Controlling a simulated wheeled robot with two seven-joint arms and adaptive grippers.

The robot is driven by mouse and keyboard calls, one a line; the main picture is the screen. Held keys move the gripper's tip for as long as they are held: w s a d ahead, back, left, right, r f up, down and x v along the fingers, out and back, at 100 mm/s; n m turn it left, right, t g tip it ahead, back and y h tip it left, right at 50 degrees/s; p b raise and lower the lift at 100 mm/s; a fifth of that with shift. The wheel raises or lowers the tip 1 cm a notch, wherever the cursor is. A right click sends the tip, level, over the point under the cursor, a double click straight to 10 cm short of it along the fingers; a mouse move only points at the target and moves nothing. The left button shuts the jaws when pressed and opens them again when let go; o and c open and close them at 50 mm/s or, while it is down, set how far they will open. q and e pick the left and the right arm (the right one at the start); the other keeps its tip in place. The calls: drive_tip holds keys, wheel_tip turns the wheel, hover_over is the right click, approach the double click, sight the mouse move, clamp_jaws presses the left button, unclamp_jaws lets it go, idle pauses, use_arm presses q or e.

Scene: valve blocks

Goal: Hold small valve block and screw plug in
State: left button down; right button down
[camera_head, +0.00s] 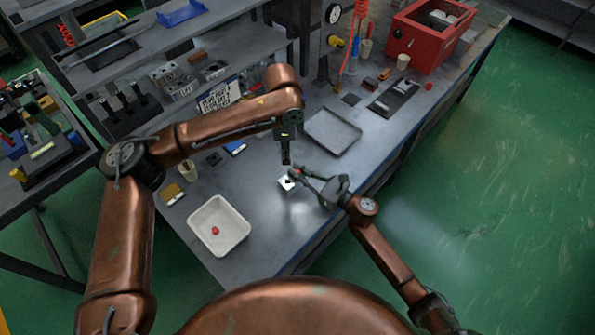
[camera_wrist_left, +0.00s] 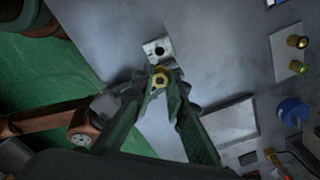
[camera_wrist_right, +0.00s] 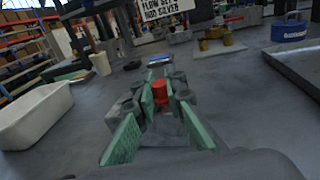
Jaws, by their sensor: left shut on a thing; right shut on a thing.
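The small valve block (camera_head: 287,184) is a pale metal block with a dark hole. It shows by my right fingertips, and again past my left fingertips in the left wrist view (camera_wrist_left: 151,47). My left gripper (camera_head: 286,160) points down above it, shut on a brass hex plug (camera_wrist_left: 159,81). My right gripper (camera_head: 298,174) reaches in low from the right, shut on a small red piece (camera_wrist_right: 160,91). I cannot tell whether the right fingers touch the block. The block is not clearly visible in the right wrist view.
A white tray (camera_head: 238,215) with a red piece (camera_head: 215,230) inside stands to the left. A flat grey tray (camera_head: 345,120) lies behind the grippers. A red box (camera_head: 405,40) stands at the back right. The table front between the white tray and the block is clear.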

drive_tip(key=c, duration=1.9)
unclamp_jaws()
drive_tip(key=shift+c, duration=0.2)
drive_tip(key=v, duration=1.2)
drive_tip(key=shift+d, duration=0.1)
